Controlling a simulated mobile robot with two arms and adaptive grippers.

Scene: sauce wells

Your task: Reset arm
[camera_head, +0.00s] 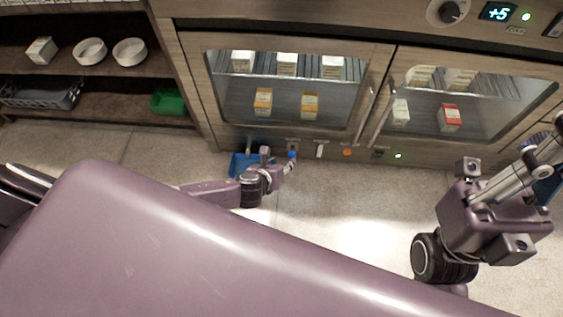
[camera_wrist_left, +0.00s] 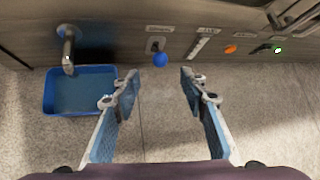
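My left gripper (camera_head: 288,166) reaches in from the left, low in front of the cabinet. In the left wrist view the gripper (camera_wrist_left: 159,84) has its two fingers spread, with nothing between them. A round blue knob (camera_wrist_left: 160,61) on the cabinet's lower front lies just beyond the fingertips, apart from them. It also shows small in the head view (camera_head: 291,154). My right arm is at the right edge of the head view; whether its gripper is open or shut does not show.
A blue tub (camera_wrist_left: 57,104) stands on the floor under a metal tap (camera_wrist_left: 69,48), left of the gripper. Glass-doored cabinets (camera_head: 310,120) hold several cartons. Shelves with white bowls (camera_head: 90,51) and a green bin (camera_head: 172,103) stand at left. Floor between the arms is clear.

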